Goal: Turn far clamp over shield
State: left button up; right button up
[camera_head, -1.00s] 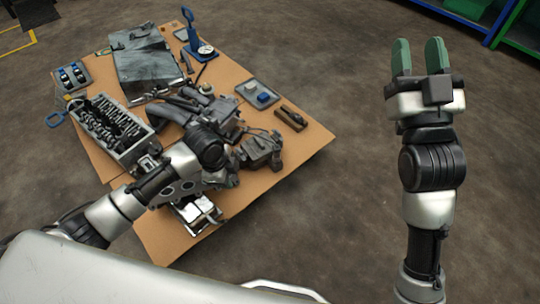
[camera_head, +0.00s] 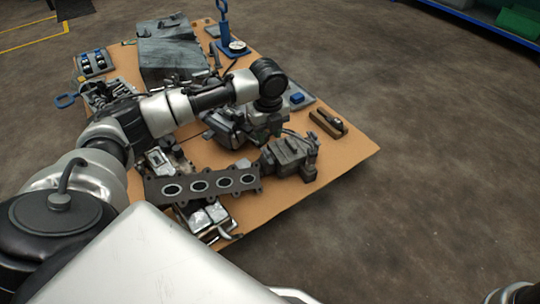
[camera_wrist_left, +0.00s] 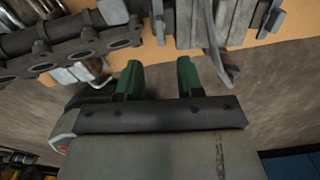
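My left arm reaches across the table from the left, and its gripper (camera_head: 265,128) points down by the dark machine parts at mid table, partly hidden by its own wrist. In the left wrist view the two green fingers (camera_wrist_left: 158,78) stand apart with nothing between them. A bent grey metal strip (camera_wrist_left: 221,66) lies just beyond the right finger. I cannot single out the far clamp or the shield among the crowded parts. My right gripper is out of view.
A dark plate with several round holes (camera_head: 202,184) lies near the front. A grey housing (camera_head: 290,157) and a brown block (camera_head: 328,122) are to its right. A blue stand with a gauge (camera_head: 232,47) and a large grey box (camera_head: 169,53) are at the back. Bare table shows at right.

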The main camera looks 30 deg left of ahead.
aim_at(268, 153)
pick_arm(q)
notch_tip(268, 153, down, 8)
jog(key=b, duration=0.5)
jog(key=shift+r, duration=0.15)
grip_shut()
